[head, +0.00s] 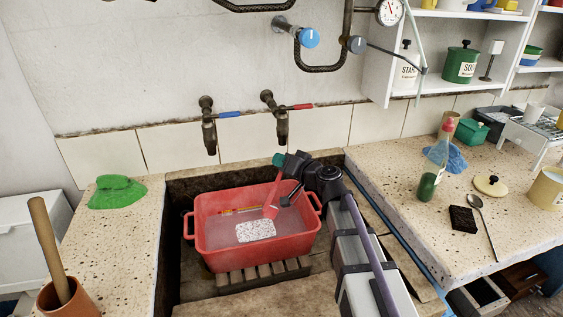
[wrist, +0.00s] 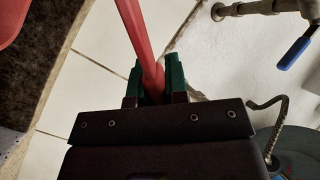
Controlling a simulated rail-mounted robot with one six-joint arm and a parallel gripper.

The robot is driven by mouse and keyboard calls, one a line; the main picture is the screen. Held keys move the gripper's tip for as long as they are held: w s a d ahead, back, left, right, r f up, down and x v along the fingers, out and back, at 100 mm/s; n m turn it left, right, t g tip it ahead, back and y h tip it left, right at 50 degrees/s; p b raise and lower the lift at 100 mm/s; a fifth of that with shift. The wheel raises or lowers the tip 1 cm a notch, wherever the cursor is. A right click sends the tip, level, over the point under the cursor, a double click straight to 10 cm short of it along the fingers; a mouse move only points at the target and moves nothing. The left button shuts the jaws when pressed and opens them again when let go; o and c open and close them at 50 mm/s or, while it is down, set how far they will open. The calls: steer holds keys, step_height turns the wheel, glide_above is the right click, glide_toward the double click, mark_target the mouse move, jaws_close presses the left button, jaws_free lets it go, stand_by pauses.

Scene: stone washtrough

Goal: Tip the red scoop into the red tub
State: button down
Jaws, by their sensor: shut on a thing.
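The red tub (head: 208,250) stands in the stone trough, with greyish cloudy contents and a white speckled patch (head: 256,231) in it. My gripper (head: 279,162) is over the tub's back right part. Its green fingers (wrist: 153,82) are shut on the red scoop's handle (wrist: 146,45). In the head view the red scoop (head: 271,205) slants down from the gripper into the tub's outline. I cannot tell whether its bowl is tipped or holds anything. A red edge (wrist: 12,18) shows at the wrist view's top left.
A thin yellow and red stick (head: 240,210) shows in the tub. Two taps (head: 209,135) hang from the wall behind. The right counter holds a green bottle (head: 433,170), a dark block (head: 463,219) and a spoon (head: 484,225). A green cloth (head: 117,192) lies on the left counter.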

steer(key=shift+w+d+f+m+b, duration=0.65)
steer(key=shift+w+d+f+m, duration=0.25)
steer(key=shift+w+m, duration=0.1)
steer(key=shift+r, duration=0.1)
steer(key=shift+w+d+f+m+g+b, duration=0.4)
steer(key=shift+w+d+f+m+b, duration=0.35)
steer(key=shift+w+f+m+b, duration=0.25)
steer(key=shift+s, duration=0.15)
